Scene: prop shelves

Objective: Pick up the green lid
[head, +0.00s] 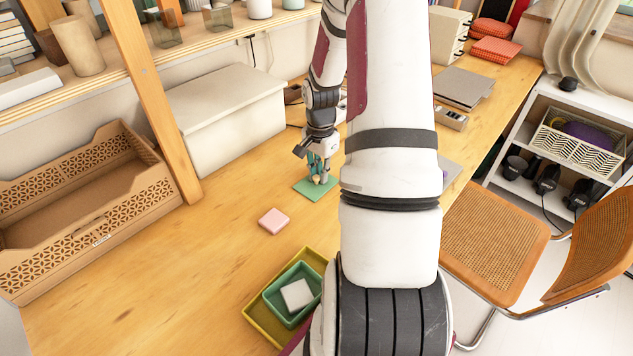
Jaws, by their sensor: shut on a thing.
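The green lid (303,190) is a flat, thin green square on the wooden table, just left of my arm in the head view. My gripper (319,180) points down over its middle, with the fingertips closed at the lid. The fingers hide the spot where they hold it. The lid looks level, and I cannot tell whether it is touching the table or slightly above it.
A pink block (273,221) lies nearer. A green tray (272,293) holding a pale block (297,294) sits in a yellow tray (254,327). A brown lattice crate (120,225), wooden post (158,110) and white box (230,130) stand left. Table between is clear.

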